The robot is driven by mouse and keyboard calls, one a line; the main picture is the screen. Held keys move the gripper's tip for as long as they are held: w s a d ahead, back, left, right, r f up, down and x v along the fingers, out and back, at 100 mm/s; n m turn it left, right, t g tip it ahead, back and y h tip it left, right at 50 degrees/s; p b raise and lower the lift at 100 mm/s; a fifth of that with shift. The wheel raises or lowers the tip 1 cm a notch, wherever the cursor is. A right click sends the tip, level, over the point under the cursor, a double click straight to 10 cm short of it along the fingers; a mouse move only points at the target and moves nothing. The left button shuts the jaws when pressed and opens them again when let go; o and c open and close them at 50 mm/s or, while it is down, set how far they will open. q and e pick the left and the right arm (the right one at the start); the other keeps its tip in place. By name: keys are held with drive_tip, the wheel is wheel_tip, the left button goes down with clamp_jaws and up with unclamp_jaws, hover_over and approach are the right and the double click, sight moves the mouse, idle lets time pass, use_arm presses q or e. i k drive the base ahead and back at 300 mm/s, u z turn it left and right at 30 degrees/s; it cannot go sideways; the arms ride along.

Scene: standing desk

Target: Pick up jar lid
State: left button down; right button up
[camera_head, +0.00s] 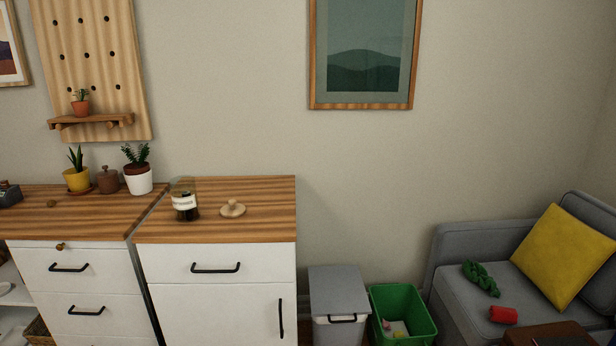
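The jar lid (232,209) is a round, pale wooden disc with a small knob on top. It lies on the wooden top of the white cabinet (270,220), right of the glass jar. The glass jar (185,200) stands upright with dark contents and a white label; its rim area looks clear. Neither of my grippers shows in the head view.
Left of a narrow gap, another wooden-topped cabinet (100,222) holds potted plants and a brown pot (108,180). A lidded grey bin (338,290) and a green bin (402,310) stand right of the cabinet. A grey sofa (470,300) is farther right. The countertop around the lid is clear.

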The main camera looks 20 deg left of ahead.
sight(233, 210)
drive_tip(key=z, duration=0.15)
drive_tip(key=k, duration=0.2)
drive_tip(key=u, duration=1.3)
drive_tip(key=i, duration=0.25)
drive_tip(key=z, duration=1.65)
drive_tip(key=i, duration=1.5)
drive_tip(key=u, duration=1.85)
